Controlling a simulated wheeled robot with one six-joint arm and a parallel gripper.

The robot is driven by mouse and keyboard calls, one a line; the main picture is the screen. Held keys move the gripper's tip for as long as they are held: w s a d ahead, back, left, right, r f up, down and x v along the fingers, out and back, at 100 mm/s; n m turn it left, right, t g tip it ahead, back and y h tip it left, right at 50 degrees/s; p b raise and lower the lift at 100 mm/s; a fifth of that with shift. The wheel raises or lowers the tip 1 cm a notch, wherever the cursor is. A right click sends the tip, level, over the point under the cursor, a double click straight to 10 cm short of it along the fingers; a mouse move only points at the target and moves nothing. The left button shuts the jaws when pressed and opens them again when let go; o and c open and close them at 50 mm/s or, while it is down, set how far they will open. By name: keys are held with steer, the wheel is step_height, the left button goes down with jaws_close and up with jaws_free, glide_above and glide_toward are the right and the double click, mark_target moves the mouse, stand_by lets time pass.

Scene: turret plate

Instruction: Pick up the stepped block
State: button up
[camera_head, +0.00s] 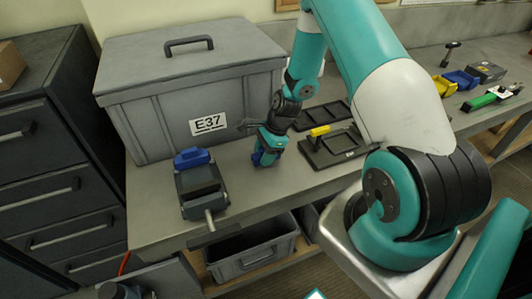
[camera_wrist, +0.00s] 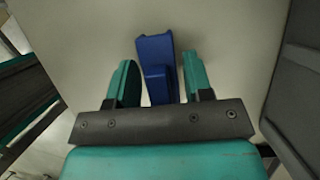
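The stepped block (camera_wrist: 155,62) is blue and lies on the grey bench top, between the two teal fingers of my gripper (camera_wrist: 162,78) in the wrist view. Narrow gaps show between the block and the fingers, so the gripper looks open around it. In the head view my gripper (camera_head: 268,150) points down at the bench in front of the grey case. Only a small blue part of the block (camera_head: 257,158) shows there; the rest is hidden by the fingers.
A large grey case (camera_head: 150,110) labelled E37 stands behind. A dark vise (camera_head: 201,188) with a blue piece on top sits left. Right of the gripper is a dark tray (camera_head: 335,150) with a yellow-handled item. Small bins (camera_head: 460,78) stand farther right.

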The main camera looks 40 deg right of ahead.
steer(key=c, duration=0.6)
steer(key=shift+r, duration=0.15)
